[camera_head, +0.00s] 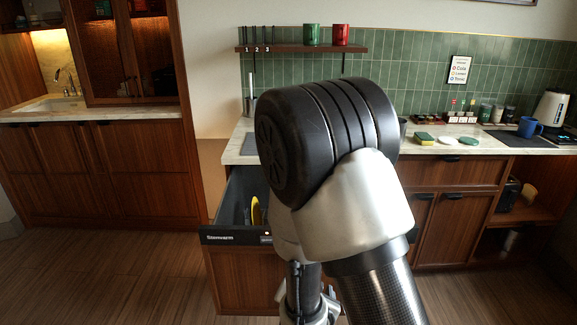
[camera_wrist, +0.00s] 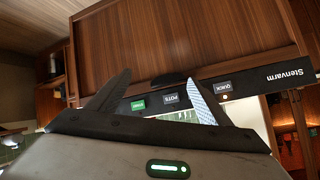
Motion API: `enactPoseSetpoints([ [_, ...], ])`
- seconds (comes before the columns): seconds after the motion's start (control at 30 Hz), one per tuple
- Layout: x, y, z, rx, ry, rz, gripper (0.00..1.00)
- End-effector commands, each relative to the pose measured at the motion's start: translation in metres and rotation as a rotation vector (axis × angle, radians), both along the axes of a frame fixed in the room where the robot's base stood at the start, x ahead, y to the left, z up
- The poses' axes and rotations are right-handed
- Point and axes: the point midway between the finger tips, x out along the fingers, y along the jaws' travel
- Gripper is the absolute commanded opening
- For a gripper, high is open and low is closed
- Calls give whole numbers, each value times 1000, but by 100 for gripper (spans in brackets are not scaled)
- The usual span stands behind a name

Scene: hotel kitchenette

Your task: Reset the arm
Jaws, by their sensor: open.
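My gripper (camera_wrist: 160,78) shows in the wrist view with its two fingers spread apart and nothing between them. Beyond the fingers is the black front strip of a drawer marked Stenvarm (camera_wrist: 245,85), with labels reading QUICK and POTS and a green one. In the head view my arm is bent in the middle of the picture, and its lower end hangs in front of the counter, largely hidden by my own links. The open drawer (camera_head: 222,237) is left of my arm there. The fingertips look close to the drawer front, but I cannot tell whether they touch it.
A yellow item (camera_head: 255,211) lies in the open drawer. The counter (camera_head: 420,149) behind holds a sponge (camera_head: 424,138), a blue mug (camera_head: 529,127) and a white kettle (camera_head: 553,107). A shelf (camera_head: 300,48) carries green and red mugs. The wooden floor (camera_head: 100,275) at left is clear.

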Motion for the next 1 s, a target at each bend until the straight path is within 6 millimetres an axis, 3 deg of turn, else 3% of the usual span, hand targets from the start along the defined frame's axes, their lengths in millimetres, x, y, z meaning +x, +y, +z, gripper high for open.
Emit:
enactPoseSetpoints([
  [0.03, 6, 3, 21, 41, 24, 13, 72],
  [0.1, 6, 9, 43, 75, 80, 56, 72],
  [0.27, -8, 11, 102, 101, 183, 177, 72],
  [0.5, -72, -18, 185, 4, 311, 347, 72],
  [0.7, -130, -49, 221, -105, 399, 406, 72],
  [1.0, -207, -89, 249, -236, 510, 411, 72],
])
